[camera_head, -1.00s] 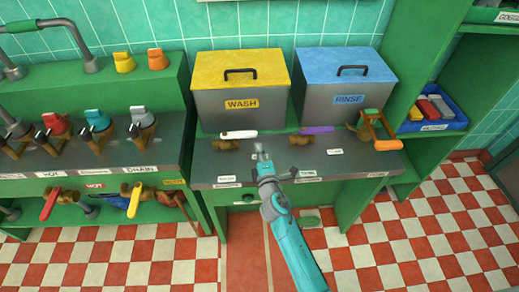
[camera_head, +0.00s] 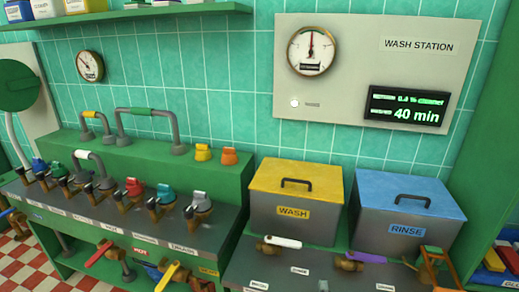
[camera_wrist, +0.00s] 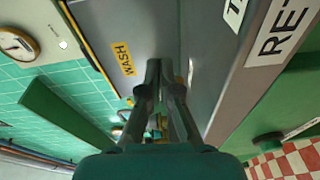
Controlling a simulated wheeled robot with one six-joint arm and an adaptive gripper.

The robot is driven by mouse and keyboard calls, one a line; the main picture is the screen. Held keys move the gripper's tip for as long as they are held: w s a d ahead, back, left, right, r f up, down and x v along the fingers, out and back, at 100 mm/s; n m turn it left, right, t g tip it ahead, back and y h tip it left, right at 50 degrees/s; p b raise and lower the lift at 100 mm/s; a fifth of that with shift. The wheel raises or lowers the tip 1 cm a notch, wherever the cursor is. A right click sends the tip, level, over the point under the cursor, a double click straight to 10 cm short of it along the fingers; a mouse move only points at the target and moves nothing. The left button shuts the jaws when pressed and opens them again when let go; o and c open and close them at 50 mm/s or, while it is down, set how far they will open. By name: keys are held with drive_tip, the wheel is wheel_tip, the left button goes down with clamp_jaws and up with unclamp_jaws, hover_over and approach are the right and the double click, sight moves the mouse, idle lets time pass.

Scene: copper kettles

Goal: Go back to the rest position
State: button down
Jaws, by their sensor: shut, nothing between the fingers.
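My gripper (camera_wrist: 159,72) shows in the wrist view, its two fingers together and empty. In the wrist view it is in front of the grey side of the wash box (camera_wrist: 135,25), which appears turned on its side. The head view does not clearly show my arm or gripper. In the head view the wash box (camera_head: 292,222) has a yellow lid and stands beside the blue-lidded rinse box (camera_head: 405,240).
A white-handled valve (camera_head: 278,243) and a purple-handled valve (camera_head: 358,260) stand in front of the boxes. Several taps and valves line the green bench (camera_head: 225,195) at left. A wash station panel (camera_head: 350,90) hangs above. A red-and-white floor (camera_wrist: 290,162) shows below.

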drive_tip(key=s+a+f+m+g+y, duration=0.15)
drive_tip(key=s+m, duration=0.25)
drive_tip(key=s, duration=1.1)
drive_tip(key=s+a+f+m+y, duration=0.1)
drive_tip(key=s+a+f+m, duration=0.15)
drive_tip(key=s, duration=1.25)
drive_tip(key=s+r+m, duration=0.4)
drive_tip(key=s+r, duration=0.3)
drive_tip(key=s, duration=0.2)
drive_tip(key=s+r+m+g, duration=0.1)
drive_tip(key=s+r+m, duration=0.4)
drive_tip(key=s, duration=0.4)
drive_tip(key=shift+s+d+r, duration=0.35)
drive_tip(key=shift+s+r, duration=0.05)
drive_tip(key=shift+r, duration=0.5)
